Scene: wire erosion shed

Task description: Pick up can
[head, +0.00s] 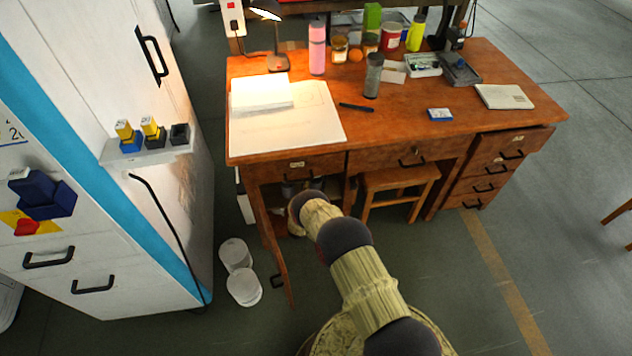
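No single item is clearly marked as the can. Can-like things in the head view are a red tub with a pale lid (391,38) at the back of the wooden desk, a dark grey cylinder (374,76) nearer its middle, and a tall pink cylinder (317,48) at the back left. Two white round tubs (243,288) stand on the floor left of the desk. My arm reaches from the bottom edge up to the desk's open left cupboard. My gripper is hidden behind my own arm links, so its fingers and any hold do not show.
The cupboard door (272,243) stands open beside my arm. A wooden stool (398,185) is under the desk (420,140). A lamp (275,45), papers and several jars are on the desktop. A white cabinet (60,100) stands at left. The floor at right is mostly clear.

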